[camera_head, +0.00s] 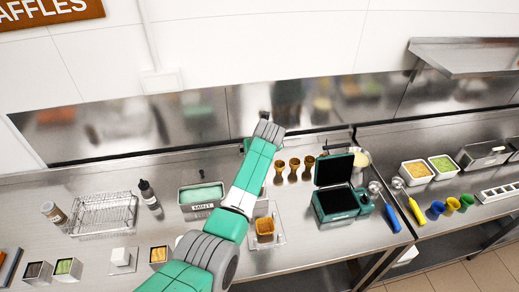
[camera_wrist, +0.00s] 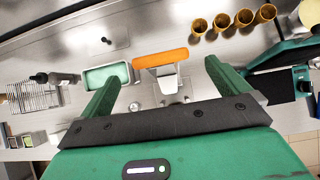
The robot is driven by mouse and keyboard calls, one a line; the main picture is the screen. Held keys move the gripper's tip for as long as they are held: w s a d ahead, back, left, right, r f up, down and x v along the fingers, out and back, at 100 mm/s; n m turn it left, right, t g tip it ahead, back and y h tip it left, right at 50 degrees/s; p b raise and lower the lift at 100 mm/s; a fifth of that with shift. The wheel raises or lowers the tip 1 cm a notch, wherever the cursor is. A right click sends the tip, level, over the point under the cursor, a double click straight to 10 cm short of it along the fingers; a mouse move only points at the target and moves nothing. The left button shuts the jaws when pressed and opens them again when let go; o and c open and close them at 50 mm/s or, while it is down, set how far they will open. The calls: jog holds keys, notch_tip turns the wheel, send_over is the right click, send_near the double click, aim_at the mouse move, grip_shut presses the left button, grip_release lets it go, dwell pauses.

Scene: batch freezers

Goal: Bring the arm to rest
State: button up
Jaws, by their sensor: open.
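My green arm reaches up across the counter in the head view, and its far end, my gripper (camera_head: 268,128), is near the steel back wall. In the wrist view my gripper (camera_wrist: 160,76) shows two green fingers spread wide apart with nothing held between them. An orange bar-shaped thing (camera_wrist: 160,58) with a pale part below it lies beyond the gap between the fingers, apart from them. I cannot tell what it is. In the head view the fingers are too small to make out.
On the steel counter stand a tub of pale green mix (camera_head: 202,194), a wire rack (camera_head: 103,213), a dark bottle (camera_head: 149,194), several waffle cones (camera_head: 293,168) and an open waffle iron (camera_head: 336,203). A steel shelf (camera_head: 466,56) juts out at the upper right.

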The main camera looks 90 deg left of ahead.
jog(key=shift+d+r, duration=0.2)
jog(key=shift+r, duration=0.1)
dwell(0.4)
